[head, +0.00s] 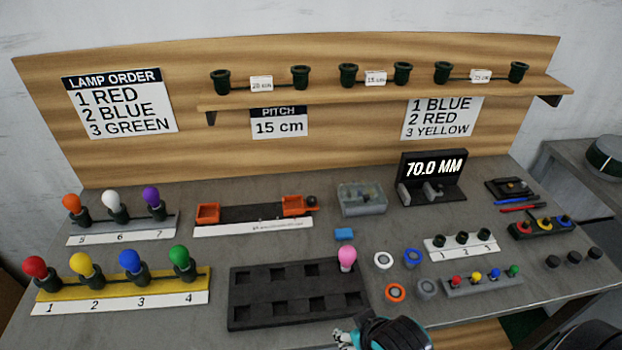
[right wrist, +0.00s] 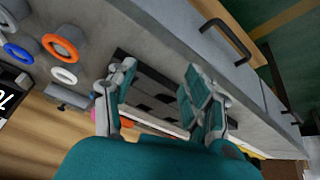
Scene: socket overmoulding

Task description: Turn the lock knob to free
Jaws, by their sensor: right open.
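The orange-and-black sliding fixture (head: 250,213) lies on the table at the back centre, with a white scale strip along its front. A small dark knob (head: 311,201) sits at its right end and looks like the lock knob; its setting is too small to read. My right gripper (head: 345,338) shows at the bottom edge of the head view, in front of the black tray and well apart from the fixture. In the right wrist view it (right wrist: 157,82) is open with nothing between its fingers. My left gripper is not in view.
A black socketed tray (head: 240,318) holding a pink lamp (head: 347,257) stands between my right gripper and the fixture. Coloured rings, including an orange ring (head: 396,293), lie right of the tray.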

